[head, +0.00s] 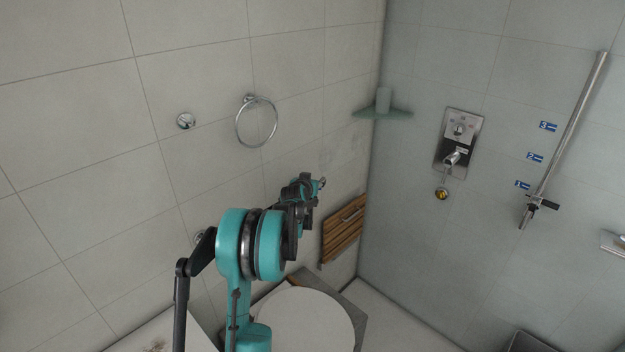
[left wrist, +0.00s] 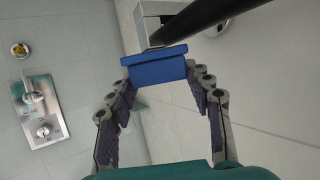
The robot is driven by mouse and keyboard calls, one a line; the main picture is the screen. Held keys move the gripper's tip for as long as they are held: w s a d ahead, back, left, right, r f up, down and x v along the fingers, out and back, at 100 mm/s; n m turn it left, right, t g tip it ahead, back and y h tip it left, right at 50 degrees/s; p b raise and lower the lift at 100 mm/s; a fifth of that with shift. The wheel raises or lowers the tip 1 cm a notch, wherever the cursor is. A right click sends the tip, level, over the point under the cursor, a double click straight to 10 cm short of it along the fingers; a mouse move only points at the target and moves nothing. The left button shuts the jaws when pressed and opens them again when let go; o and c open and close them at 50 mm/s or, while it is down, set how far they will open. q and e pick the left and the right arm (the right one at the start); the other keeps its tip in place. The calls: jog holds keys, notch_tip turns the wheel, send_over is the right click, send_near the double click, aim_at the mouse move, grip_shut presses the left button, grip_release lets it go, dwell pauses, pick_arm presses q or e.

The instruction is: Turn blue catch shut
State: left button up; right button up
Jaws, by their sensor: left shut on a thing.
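The blue catch (left wrist: 155,68) is a small blue block in the upper middle of the left wrist view, below a chrome wall mount (left wrist: 152,28) and a black bar (left wrist: 205,18). My left gripper (left wrist: 160,82) is shut on the blue catch, with one finger at each side of it. In the head view my left gripper (head: 314,187) reaches toward the left tiled wall, above the wooden slatted panel (head: 343,230). The catch cannot be made out there, being small or hidden by the gripper. My right gripper is not in view.
A towel ring (head: 256,122) and round chrome fitting (head: 185,121) are on the left wall. A corner shelf (head: 383,112), shower control (head: 459,140) and riser rail (head: 568,135) are farther right. A round white top (head: 300,322) is below my arm.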

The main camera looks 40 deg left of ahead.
pick_arm(q)
jog(key=m+t+h, duration=0.1)
jog(key=m+h, duration=0.2)
jog(key=shift+a+h, duration=0.15)
jog(key=shift+h, duration=0.15)
jog(key=shift+f+m+h, duration=0.1)
jog(key=shift+m+h, duration=1.5)
jog(key=shift+h, duration=0.1)
jog(key=shift+d, duration=0.2)
jog(key=o, duration=1.2)
jog(key=shift+c, duration=0.2)
